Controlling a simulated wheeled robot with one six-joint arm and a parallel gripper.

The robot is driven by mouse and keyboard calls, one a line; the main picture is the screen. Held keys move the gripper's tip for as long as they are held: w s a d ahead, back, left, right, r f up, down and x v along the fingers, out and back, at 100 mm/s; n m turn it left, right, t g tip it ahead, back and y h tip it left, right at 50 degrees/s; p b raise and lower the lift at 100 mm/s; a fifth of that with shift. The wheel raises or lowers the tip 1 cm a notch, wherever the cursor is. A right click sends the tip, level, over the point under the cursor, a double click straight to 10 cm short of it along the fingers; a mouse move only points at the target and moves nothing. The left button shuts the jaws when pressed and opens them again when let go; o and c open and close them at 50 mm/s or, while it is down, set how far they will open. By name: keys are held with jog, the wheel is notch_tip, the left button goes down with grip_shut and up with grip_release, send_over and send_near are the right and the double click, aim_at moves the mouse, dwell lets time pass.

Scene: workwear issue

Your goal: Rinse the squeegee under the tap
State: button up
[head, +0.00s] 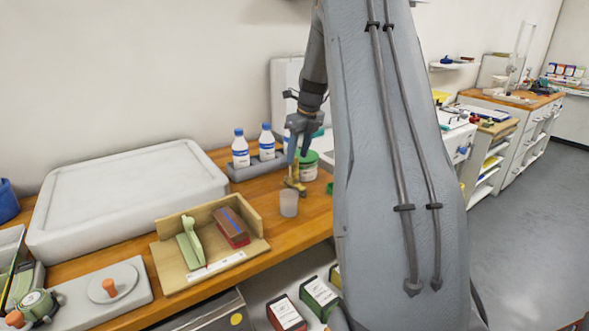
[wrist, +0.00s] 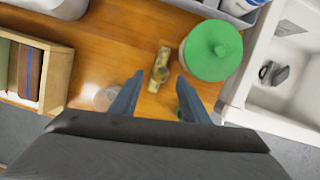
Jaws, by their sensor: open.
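My gripper (head: 297,158) is open and points down over the wooden counter. In the wrist view, its fingertips (wrist: 159,82) are apart, with a small brass-yellow piece (wrist: 160,68) just beyond the gap between them. That piece also shows below the gripper in the head view (head: 294,184); contact cannot be told. A white sink basin (wrist: 240,95) is at the right of the wrist view, with a small dark grey and brass fitting (wrist: 272,72) inside, possibly the tap. I cannot identify the squeegee surely; a pale green handled tool (head: 190,242) stands in a wooden holder.
The wooden holder (head: 172,272) also has a brown-and-red block (head: 231,228). A clear cup (head: 289,204) stands near the brass piece. A green-lidded tub (wrist: 212,50) is close to the right finger. White bottles (head: 240,152) stand behind.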

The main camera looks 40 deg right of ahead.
jog(key=shift+b+v, duration=0.35)
jog(key=shift+v, duration=1.15)
jog(key=shift+a, duration=0.15)
jog(key=s+a+f+n, duration=0.1)
jog(key=s+a+n, duration=0.3)
jog(key=a+n, duration=0.25)
jog(key=s+a+f+n+g, duration=0.1)
jog(key=s+a+f+n, duration=0.15)
jog(key=a+n, duration=0.4)
jog(key=s+a+f+n, duration=0.1)
jog(key=s+a+n, duration=0.35)
jog(key=a, duration=0.35)
jog(key=s+a+f+n, duration=0.4)
jog(key=s+a+n, duration=0.7)
jog(key=s+n, duration=0.5)
jog(key=shift+s+a+f+g, duration=0.25)
jog(key=shift+s+a+g, duration=0.05)
jog(key=shift+a, duration=0.1)
